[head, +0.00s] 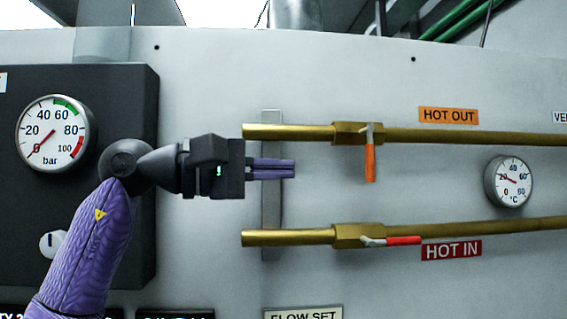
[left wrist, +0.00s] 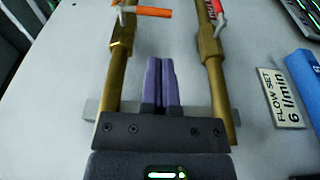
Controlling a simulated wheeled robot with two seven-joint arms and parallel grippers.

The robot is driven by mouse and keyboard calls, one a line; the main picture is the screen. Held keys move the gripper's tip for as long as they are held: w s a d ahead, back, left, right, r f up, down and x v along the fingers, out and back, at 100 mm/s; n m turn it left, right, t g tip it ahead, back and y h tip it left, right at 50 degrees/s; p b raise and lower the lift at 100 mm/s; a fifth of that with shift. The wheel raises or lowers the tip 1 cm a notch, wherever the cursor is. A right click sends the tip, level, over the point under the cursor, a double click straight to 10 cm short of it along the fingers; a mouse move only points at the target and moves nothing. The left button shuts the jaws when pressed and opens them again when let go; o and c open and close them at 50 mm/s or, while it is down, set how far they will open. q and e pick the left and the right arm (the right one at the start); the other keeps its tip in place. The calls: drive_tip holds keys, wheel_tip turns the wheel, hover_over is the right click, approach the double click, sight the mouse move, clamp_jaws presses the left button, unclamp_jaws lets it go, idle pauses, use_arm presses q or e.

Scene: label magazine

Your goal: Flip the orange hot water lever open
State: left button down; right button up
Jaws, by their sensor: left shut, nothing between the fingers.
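The orange lever (head: 370,163) hangs straight down from its valve on the upper brass pipe (head: 285,132), across the pipe, below the HOT OUT label (head: 449,115). In the left wrist view the orange lever (left wrist: 154,12) shows at the top, pointing right from the left pipe. My left gripper (head: 293,169) is shut and empty. Its purple fingers point right, between the two pipes, to the left of the lever and apart from it. In the left wrist view the fingertips (left wrist: 160,62) lie between the pipes. My right gripper is not in view.
The lower pipe (head: 290,237) carries a red lever (head: 403,241) lying along it, beside the HOT IN label (head: 451,250). A temperature gauge (head: 508,181) sits at right between the pipes. A vertical bracket (head: 271,205) stands behind my fingers. A pressure gauge (head: 55,134) is at left.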

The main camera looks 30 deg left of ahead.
sight(367, 171)
use_arm(q)
drive_tip(key=p+x, duration=0.3)
drive_tip(key=x, duration=0.7)
drive_tip(key=shift+w+d+p, duration=0.15)
drive_tip(key=shift+d+p, duration=0.05)
drive_tip(key=shift+p, duration=0.1)
drive_tip(key=shift+f, duration=0.1)
